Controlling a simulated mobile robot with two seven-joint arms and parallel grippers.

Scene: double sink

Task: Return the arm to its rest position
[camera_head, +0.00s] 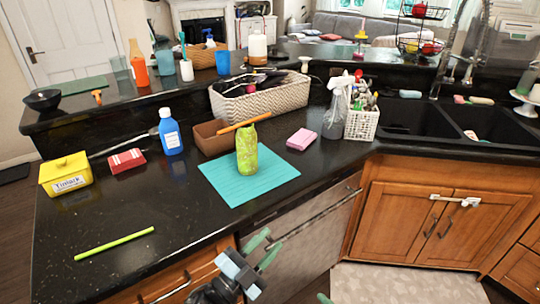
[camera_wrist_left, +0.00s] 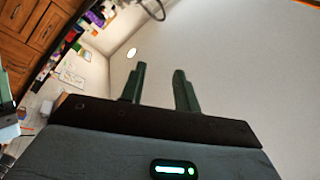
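My left gripper (camera_head: 264,248) is at the bottom middle of the head view, in front of the counter edge and apart from everything on it. In the left wrist view its two green fingers (camera_wrist_left: 160,72) stand apart with nothing between them, so it is open and empty. A small green tip at the bottom edge of the head view (camera_head: 323,298) looks like part of my right gripper; the rest of it is out of frame.
The dark counter (camera_head: 150,205) holds a teal mat (camera_head: 220,180) with a green patterned object (camera_head: 247,150), a yellow box (camera_head: 66,175), a blue bottle (camera_head: 170,135) and a green stick (camera_head: 114,243). Wooden cabinets (camera_head: 400,225) lie below the sinks.

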